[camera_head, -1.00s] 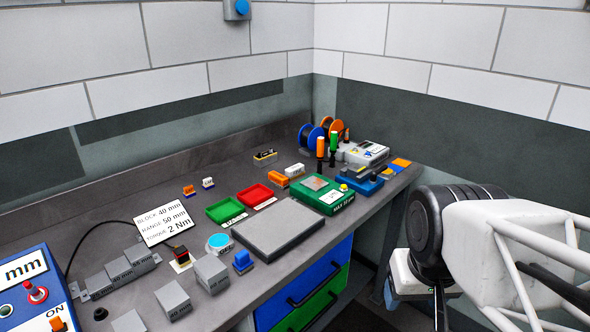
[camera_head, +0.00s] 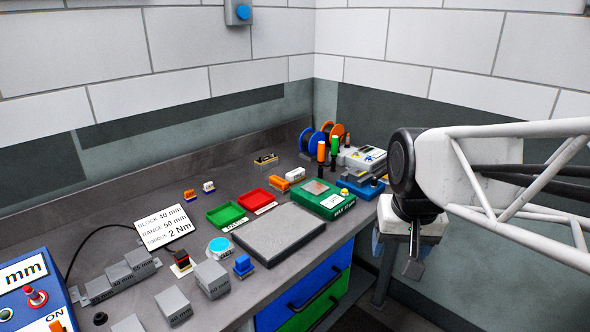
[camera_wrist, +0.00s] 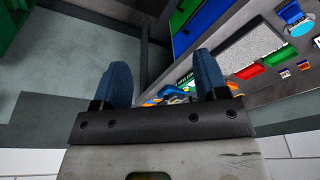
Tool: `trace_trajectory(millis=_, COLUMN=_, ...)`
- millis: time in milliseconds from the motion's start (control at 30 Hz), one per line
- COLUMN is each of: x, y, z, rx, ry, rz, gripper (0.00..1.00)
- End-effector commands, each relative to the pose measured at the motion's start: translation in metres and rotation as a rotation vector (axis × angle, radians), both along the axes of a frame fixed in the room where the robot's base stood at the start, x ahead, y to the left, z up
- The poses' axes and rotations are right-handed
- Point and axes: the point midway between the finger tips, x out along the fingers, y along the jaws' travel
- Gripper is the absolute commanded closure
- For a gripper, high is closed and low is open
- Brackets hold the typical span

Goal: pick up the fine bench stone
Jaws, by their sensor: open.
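My gripper (camera_wrist: 165,78) is open in the wrist view, with two blue fingers spread apart and nothing held between them. In the head view my gripper hangs off the right edge of the bench, partly hidden by my own wrist. No readable label marks the fine bench stone, so I cannot tell which piece it is. An orange block (camera_head: 278,183) and a paler orange-and-white block (camera_head: 295,174) lie behind the red tray. They are well left of my gripper and apart from it.
A grey slab (camera_head: 280,236) lies at the bench's front edge. Beside it are a green case (camera_head: 325,205), a red tray (camera_head: 254,196) and a green tray (camera_head: 224,216). Orange and green upright handles (camera_head: 321,152) stand behind the case. Several grey blocks (camera_head: 211,279) sit front left.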

Motion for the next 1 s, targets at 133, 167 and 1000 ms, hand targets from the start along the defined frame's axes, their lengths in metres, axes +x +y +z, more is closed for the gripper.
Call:
trace_trajectory(millis=133, x=0.035, y=0.004, z=0.012, rx=0.008, ry=0.011, rz=-0.032, gripper=0.33)
trace_trajectory(millis=167, x=0.042, y=0.004, z=0.014, rx=0.010, ry=0.014, rz=-0.039, gripper=0.33)
trace_trajectory(millis=1000, x=0.238, y=0.036, z=0.043, rx=0.047, ry=0.070, rz=-0.222, gripper=0.33)
